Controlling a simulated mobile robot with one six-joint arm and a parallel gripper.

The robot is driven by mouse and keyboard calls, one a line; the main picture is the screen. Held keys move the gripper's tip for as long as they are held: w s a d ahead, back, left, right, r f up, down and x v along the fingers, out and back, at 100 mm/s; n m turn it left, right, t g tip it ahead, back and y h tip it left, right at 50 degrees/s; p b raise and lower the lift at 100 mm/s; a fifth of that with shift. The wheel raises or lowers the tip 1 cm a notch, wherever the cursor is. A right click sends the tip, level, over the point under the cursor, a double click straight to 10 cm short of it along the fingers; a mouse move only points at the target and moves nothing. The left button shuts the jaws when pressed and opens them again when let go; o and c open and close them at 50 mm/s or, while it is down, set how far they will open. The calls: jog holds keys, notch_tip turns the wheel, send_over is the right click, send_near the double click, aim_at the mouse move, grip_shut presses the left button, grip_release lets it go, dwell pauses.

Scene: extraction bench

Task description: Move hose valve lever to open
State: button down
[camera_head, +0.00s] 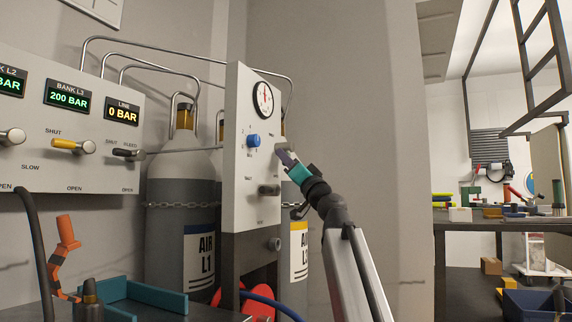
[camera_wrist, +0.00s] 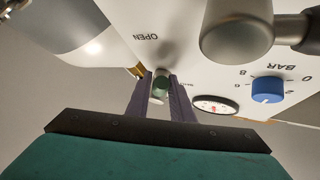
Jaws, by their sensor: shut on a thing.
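A white upright panel (camera_head: 240,180) carries a round gauge (camera_head: 262,98), a blue knob (camera_head: 253,141) and two grey lever handles. The upper handle (camera_head: 281,146), which appears to be the hose valve lever, is at the panel's right side, level with the blue knob. My gripper (camera_head: 286,157) is at this handle, its fingers shut on it. In the wrist view the handle's greenish end (camera_wrist: 161,84) shows between the two fingers, with the word OPEN on the panel beyond. The lower grey handle (camera_head: 270,189) is untouched. The small panel labels cannot be read in the head view.
A bank panel (camera_head: 65,130) with several levers and lit displays stands at the left. Grey cylinders (camera_head: 180,225) stand behind, with metal pipes above. A blue hose (camera_head: 270,303) and a teal tray (camera_head: 145,297) are below. A dark workbench (camera_head: 480,225) stands at the right.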

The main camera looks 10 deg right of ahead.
jog(key=shift+w+d+n+y, duration=0.25)
jog(key=shift+n+y, duration=0.05)
jog(key=shift+n, duration=0.2)
jog(key=shift+w+d+n+g+y+b, duration=0.15)
jog(key=shift+w+n+g+y, duration=0.1)
jog(key=shift+n+y, duration=0.85)
jog(key=shift+w+d+n+g+y+b, duration=0.2)
jog(key=shift+n+y, duration=0.7)
jog(key=shift+n, duration=0.4)
jog(key=shift+w+d+n+g+y, duration=0.15)
jog(key=shift+n+g+y, duration=0.3)
jog(key=shift+n+y, duration=0.45)
jog(key=shift+w+n+g+y, duration=0.1)
jog(key=shift+n+g+y, duration=0.3)
jog(key=shift+n+y, duration=0.5)
jog(key=shift+n+g+y, duration=0.4)
jog(key=shift+n, duration=0.4)
jog(key=c, duration=1.6)
grip_release()
jog(key=shift+o, duration=0.2)
jog(key=shift+f, duration=0.15)
jog(key=shift+s+f, duration=0.15)
